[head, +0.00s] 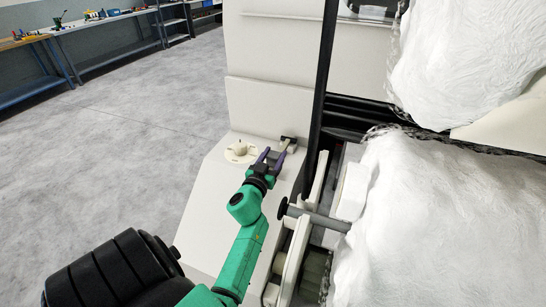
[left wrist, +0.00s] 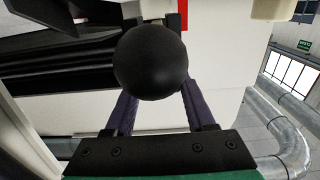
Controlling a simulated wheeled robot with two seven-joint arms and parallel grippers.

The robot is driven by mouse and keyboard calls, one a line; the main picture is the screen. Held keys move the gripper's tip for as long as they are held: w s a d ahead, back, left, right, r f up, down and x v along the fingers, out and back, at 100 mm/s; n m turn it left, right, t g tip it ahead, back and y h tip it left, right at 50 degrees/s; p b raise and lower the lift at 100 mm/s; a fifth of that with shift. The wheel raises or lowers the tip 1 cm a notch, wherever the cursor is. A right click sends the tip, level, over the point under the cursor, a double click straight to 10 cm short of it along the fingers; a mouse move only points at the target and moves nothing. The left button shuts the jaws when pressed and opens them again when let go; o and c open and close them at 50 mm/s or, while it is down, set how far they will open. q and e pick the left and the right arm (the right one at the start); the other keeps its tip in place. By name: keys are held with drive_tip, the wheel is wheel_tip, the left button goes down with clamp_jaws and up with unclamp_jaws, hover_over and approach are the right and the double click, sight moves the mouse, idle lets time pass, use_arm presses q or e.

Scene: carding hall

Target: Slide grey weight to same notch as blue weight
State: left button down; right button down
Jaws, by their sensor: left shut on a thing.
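Just beyond the fingertips is a small dark block (head: 289,141) on the machine top. I cannot make out the blue weight or the notches. In the left wrist view a black ball (left wrist: 150,62) covers the space between the purple fingers and hides whatever is gripped. My right gripper is not in view.
A pale round dial (head: 240,151) sits left of the gripper. A black-ended grey rod (head: 318,217) stands right of my arm. A dark upright post (head: 322,90) and large white fibre rolls (head: 440,220) fill the right. Workbenches (head: 100,22) stand far off; the floor between is clear.

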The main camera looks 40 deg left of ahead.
sight(276, 152)
use_arm(q)
drive_tip(key=x, duration=0.2)
drive_tip(key=shift+w+a, duration=0.1)
drive_tip(key=shift+w, duration=0.2)
drive_tip(key=shift+w+f, duration=0.2)
drive_tip(key=shift+w, duration=0.05)
drive_tip(key=shift+s, duration=0.1)
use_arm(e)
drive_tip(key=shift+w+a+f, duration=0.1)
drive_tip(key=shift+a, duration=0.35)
use_arm(q)
drive_tip(key=shift+c, duration=2.1)
unclamp_jaws()
drive_tip(key=shift+o, duration=0.9)
drive_tip(key=shift+a, duration=0.1)
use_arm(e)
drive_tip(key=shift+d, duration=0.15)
